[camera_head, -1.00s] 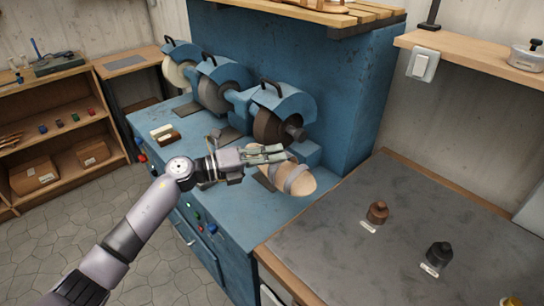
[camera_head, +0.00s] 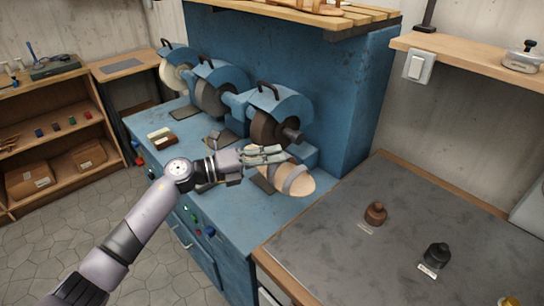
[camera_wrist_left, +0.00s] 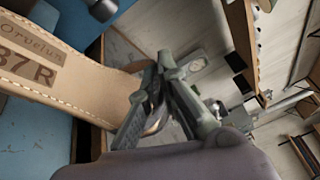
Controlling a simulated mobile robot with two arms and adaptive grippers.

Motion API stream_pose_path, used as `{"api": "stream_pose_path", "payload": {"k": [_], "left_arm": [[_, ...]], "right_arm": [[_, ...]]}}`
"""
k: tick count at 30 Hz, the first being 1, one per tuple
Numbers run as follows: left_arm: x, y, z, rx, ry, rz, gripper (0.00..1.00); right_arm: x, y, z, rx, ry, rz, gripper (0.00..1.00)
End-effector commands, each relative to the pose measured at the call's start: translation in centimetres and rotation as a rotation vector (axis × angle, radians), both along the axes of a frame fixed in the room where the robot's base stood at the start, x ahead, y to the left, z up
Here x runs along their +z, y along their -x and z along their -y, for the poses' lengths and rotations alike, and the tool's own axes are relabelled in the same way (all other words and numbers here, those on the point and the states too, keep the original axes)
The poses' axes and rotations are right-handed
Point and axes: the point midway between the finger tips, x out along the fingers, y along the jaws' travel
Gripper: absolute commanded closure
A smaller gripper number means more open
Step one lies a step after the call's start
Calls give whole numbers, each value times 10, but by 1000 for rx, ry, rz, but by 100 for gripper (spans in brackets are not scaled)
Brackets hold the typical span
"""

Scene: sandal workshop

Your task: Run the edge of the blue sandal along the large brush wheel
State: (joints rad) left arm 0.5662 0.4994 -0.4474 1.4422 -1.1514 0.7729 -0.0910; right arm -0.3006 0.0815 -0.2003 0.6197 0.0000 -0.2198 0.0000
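The sandal (camera_head: 302,182) has a tan sole and a grey-looking strap; I see no clear blue on it. It is in front of the nearest, dark brown wheel (camera_head: 264,130), which looks like a brush, with a visible gap between them. My left gripper (camera_head: 270,155) is at the sandal's near-wheel end. The exact contact is partly hidden by the fingers. My right gripper is not in view.
A grey wheel (camera_head: 212,98) and a cream wheel (camera_head: 176,76) stand farther left on the blue bench (camera_head: 225,225). A small brush (camera_head: 161,137) lies on the bench.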

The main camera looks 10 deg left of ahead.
Motion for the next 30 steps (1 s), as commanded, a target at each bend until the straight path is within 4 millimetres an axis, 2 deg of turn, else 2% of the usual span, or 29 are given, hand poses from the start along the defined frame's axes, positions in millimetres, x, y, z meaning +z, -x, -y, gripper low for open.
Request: {"api": "stream_pose_path", "payload": {"k": [14,30], "left_arm": [[1,-1,-1,0,1,2,100],[3,-10,-12,1,1,4,100]], "right_arm": [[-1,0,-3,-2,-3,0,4],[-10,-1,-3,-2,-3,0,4]]}}
